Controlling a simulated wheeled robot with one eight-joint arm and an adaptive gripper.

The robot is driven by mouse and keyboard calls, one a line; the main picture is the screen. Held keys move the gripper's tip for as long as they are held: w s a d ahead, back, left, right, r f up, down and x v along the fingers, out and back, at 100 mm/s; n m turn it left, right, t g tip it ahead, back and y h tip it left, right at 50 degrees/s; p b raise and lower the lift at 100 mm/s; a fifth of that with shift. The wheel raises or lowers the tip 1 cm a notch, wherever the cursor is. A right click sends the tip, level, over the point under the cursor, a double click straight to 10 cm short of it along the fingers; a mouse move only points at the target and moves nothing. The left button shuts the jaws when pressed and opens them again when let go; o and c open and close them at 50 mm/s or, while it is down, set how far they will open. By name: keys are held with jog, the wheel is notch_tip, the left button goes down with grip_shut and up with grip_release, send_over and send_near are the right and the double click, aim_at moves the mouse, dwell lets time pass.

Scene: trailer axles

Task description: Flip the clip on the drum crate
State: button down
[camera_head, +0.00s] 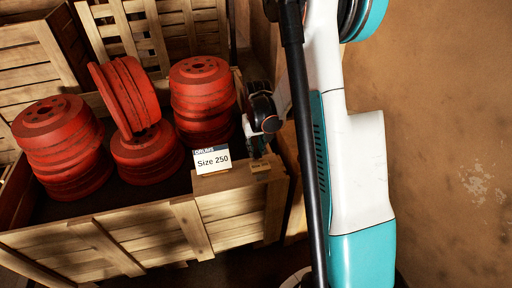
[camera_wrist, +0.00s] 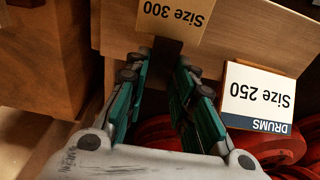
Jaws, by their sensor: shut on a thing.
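The drum crate (camera_head: 150,240) is a slatted wooden box holding stacks of red drums (camera_head: 65,145). On its front right corner is a white "DRUMS Size 250" sign (camera_head: 211,158), which also shows upside down in the wrist view (camera_wrist: 257,95). Beside it is a small tan "Size 300" clip (camera_head: 260,166), near the top in the wrist view (camera_wrist: 175,18). My gripper (camera_head: 262,148) is down at this corner. In the wrist view its fingers (camera_wrist: 160,65) sit at the clip's lower edge, shut on it; the exact contact is in shadow.
More wooden crates stand behind and at the left (camera_head: 32,60). Another wooden box (camera_wrist: 45,55) lies close beside the gripper in the wrist view. A brown, worn floor (camera_head: 440,150) is open to the right of my arm.

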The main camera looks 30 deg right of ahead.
jog(key=shift+w+d+g+y, duration=0.1)
jog(key=shift+w+g+y, duration=0.2)
jog(key=shift+g, duration=0.7)
jog(key=c, duration=1.4)
grip_release()
jog(key=shift+o, duration=0.2)
jog(key=shift+r, duration=0.1)
notch_tip(320, 180, up, 12)
jog(key=w, duration=0.1)
jog(key=shift+w+d, duration=0.15)
